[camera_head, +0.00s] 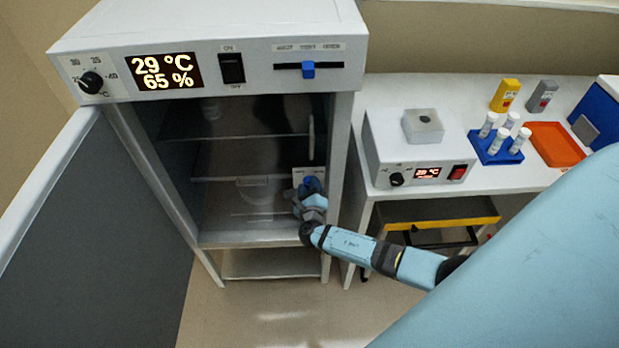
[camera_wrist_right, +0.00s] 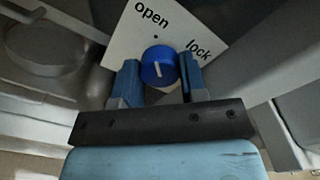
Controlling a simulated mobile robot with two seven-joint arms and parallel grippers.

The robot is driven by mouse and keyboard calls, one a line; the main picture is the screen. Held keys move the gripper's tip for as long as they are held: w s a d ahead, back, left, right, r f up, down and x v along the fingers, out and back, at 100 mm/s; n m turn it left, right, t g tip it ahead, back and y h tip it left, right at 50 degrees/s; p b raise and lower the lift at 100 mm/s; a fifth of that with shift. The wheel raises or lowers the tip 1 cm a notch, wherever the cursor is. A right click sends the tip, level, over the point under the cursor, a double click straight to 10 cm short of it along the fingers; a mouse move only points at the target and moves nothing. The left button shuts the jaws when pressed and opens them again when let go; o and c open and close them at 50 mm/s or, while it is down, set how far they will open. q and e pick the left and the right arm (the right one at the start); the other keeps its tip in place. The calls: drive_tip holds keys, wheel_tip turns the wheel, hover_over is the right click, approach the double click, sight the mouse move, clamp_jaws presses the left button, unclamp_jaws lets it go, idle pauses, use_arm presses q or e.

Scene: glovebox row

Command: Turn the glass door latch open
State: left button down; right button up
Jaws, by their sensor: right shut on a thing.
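The glass door latch is a round blue knob (camera_wrist_right: 157,66) with a short white line on its face. It sits on a white plate (camera_wrist_right: 128,42) marked "open" and "lock", tilted in the right wrist view. Which word the line points to is hard to tell. In the head view the plate (camera_head: 299,175) is at the lower right of the cabinet's glass front (camera_head: 240,165). My right gripper (camera_head: 311,196) reaches it from the right, its fingers (camera_wrist_right: 160,80) on either side of the knob and shut on it. My left gripper is not in view.
The cabinet's grey outer door (camera_head: 85,240) stands open to the left. A vertical handle (camera_head: 311,137) is above the latch. To the right, a white bench (camera_head: 455,195) holds a heater block (camera_head: 415,160), a blue tube rack (camera_head: 490,152) and an orange tray (camera_head: 557,146).

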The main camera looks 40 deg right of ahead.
idle(0.3)
drive_tip(key=o, duration=0.9)
drive_tip(key=shift+s, duration=0.1)
drive_tip(key=b+v, duration=0.1)
drive_tip(key=v, duration=1.2)
drive_tip(key=shift+s+a, duration=0.25)
